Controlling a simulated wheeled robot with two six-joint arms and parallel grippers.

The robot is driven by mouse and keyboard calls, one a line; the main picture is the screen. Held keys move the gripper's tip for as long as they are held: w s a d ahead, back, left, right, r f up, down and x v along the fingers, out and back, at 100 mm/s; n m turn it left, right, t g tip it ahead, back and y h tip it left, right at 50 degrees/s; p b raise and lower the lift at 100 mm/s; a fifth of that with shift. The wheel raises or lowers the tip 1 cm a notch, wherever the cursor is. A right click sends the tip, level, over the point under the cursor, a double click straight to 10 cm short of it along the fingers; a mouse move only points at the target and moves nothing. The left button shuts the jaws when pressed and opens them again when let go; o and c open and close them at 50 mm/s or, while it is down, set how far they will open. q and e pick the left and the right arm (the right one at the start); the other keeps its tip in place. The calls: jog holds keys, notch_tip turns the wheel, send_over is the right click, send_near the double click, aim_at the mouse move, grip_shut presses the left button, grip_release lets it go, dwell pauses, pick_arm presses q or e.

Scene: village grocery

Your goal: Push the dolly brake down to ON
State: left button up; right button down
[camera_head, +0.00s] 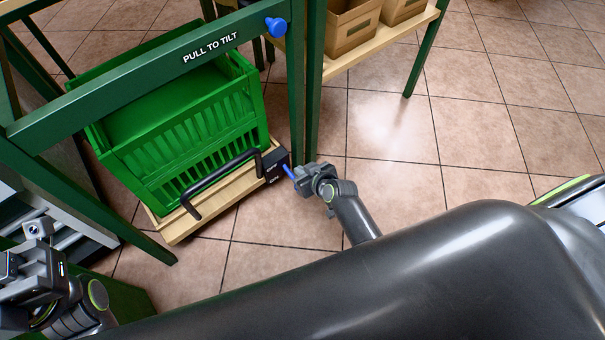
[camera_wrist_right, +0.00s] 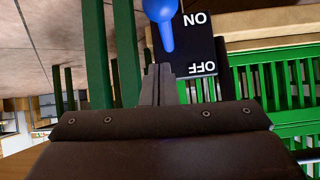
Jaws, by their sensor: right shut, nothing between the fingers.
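The dolly (camera_head: 212,208) is a low wooden platform with a black bar handle, standing under a green frame. Its brake is a black box (camera_head: 277,165) at the platform's right corner, with a blue lever (camera_head: 289,172). In the right wrist view the brake box (camera_wrist_right: 188,48) shows ON and OFF upside down, and the blue lever (camera_wrist_right: 162,18) has its knob beside ON. My right gripper (camera_head: 298,176) is shut and empty, right at the lever; its fingertips (camera_wrist_right: 160,75) are near the lever's thin end, contact unclear. My left gripper (camera_head: 14,266) is at the lower left, its fingers unclear.
A green crate (camera_head: 190,140) sits on the dolly. A green beam marked PULL TO TILT (camera_head: 170,72) and a post (camera_head: 312,80) stand close by the brake. A blue knob (camera_head: 275,27) is on the beam. Tiled floor to the right is clear.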

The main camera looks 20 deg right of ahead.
jog(key=s+d, duration=0.2)
jog(key=s, duration=0.7)
jog(key=shift+d+f+p, duration=0.35)
jog(key=shift+d+p, duration=0.05)
jog(key=shift+p, duration=0.05)
